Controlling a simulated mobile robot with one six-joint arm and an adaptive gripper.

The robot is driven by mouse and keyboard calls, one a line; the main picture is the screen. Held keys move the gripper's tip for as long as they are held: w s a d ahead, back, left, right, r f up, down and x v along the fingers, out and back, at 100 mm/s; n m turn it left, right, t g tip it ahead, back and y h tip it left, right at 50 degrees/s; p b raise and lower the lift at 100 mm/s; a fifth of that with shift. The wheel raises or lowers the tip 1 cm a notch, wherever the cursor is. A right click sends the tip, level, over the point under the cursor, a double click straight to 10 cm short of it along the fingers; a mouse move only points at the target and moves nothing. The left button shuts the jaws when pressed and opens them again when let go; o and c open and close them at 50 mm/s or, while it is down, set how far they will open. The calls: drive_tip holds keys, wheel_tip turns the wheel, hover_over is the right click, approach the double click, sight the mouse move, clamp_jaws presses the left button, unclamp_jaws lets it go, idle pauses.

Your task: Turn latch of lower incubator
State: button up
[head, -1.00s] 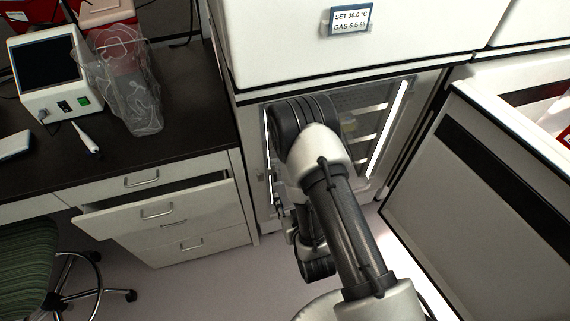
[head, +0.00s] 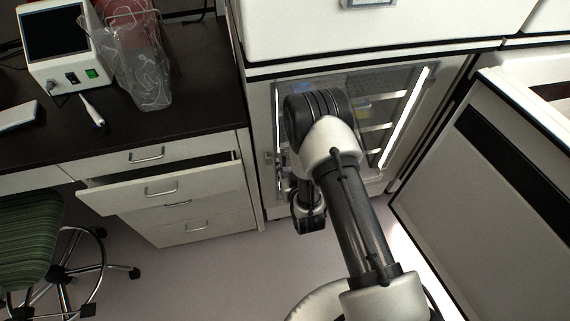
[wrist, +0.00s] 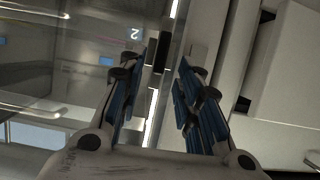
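The lower incubator's glass door (head: 360,106) is in the head view, behind my arm, with lit strips and shelves inside. In the wrist view the glass door (wrist: 60,60) fills the left side, with an upside-down "2" on it. My gripper (wrist: 157,76) is open in the wrist view, its two blue-padded fingers apart. A small dark upright piece, which looks like the latch (wrist: 163,52), shows beyond and between the fingertips. I cannot tell whether either finger touches it. In the head view my arm mostly hides the gripper.
A partly open drawer (head: 158,188) juts out left of the incubator. A white cabinet (head: 490,180) stands close on the right. A green chair (head: 35,215) is at the lower left. Floor (head: 200,275) is clear between the chair and my arm.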

sight(284, 160)
drive_tip(key=shift+b+x, duration=0.35)
drive_tip(key=shift+x, duration=1.4)
drive_tip(key=shift+c, duration=0.6)
clamp_jaws()
